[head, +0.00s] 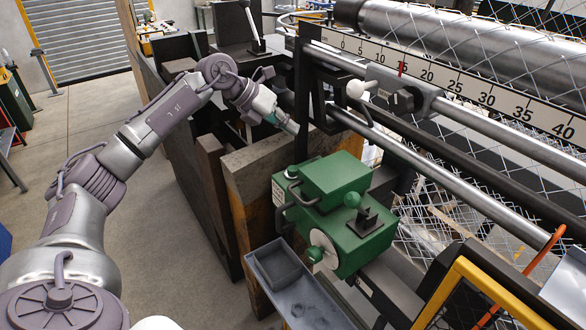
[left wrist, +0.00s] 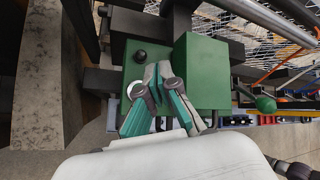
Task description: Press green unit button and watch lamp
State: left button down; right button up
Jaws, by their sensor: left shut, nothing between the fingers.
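The green unit (head: 345,238) is a boxy machine housing on the rail, right of centre in the head view. A small round fitting with a pale collar (head: 292,172) sits on its near left corner; I cannot tell whether it is the button or a lamp. My left gripper (head: 293,128) is above and behind that corner, apart from it. In the left wrist view, the shut, empty fingers (left wrist: 158,68) show in front of the green housing (left wrist: 205,75). A dark round knob (left wrist: 140,56) on the housing lies just beyond the fingertips. No lit lamp is discernible. My right gripper is out of view.
A numbered scale (head: 470,85) and steel rails run along the right. Wooden boards (head: 250,190) stand left of the unit.

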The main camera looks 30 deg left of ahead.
aim_at(290, 168)
pick_arm(q)
notch_tip(290, 168, down, 4)
jog(key=b, duration=0.3)
jog(key=shift+w+d, duration=0.15)
notch_tip(290, 168, down, 4)
jog(key=b, duration=0.2)
jog(key=shift+r+b, duration=0.25)
jog(key=shift+b, duration=0.15)
jog(key=shift+f+b, duration=0.35)
jog(key=shift+f, duration=0.2)
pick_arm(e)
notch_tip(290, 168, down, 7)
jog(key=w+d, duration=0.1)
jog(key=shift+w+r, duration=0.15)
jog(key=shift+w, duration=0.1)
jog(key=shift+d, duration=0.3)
pick_arm(q)
jog(key=shift+f, duration=0.45)
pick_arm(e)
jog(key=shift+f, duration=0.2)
